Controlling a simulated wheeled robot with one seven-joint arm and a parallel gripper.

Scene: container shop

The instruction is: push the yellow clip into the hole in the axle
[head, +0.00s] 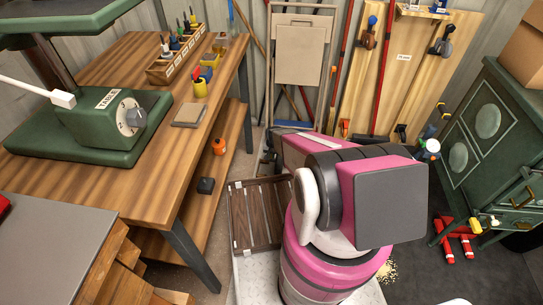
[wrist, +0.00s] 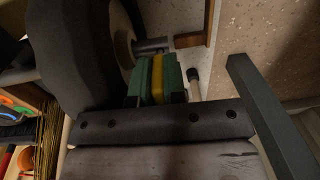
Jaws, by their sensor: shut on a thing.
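The yellow clip (wrist: 157,78) is upright between the two green pads of my gripper (wrist: 157,62) in the wrist view. My gripper is shut on it. The clip's far end is close to a short grey axle (wrist: 151,46) that sticks out of the pale hub of a dark wheel (wrist: 75,60). I cannot tell whether the clip touches the axle or is in it; the hole is not visible. In the head view my pink and grey arm hides my gripper, the clip and the axle.
A wooden workbench (head: 95,190) with a green machine (head: 95,130) stands at the left. A green cabinet (head: 495,130) is at the right. A dark bar (wrist: 270,110) runs close to my gripper's right.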

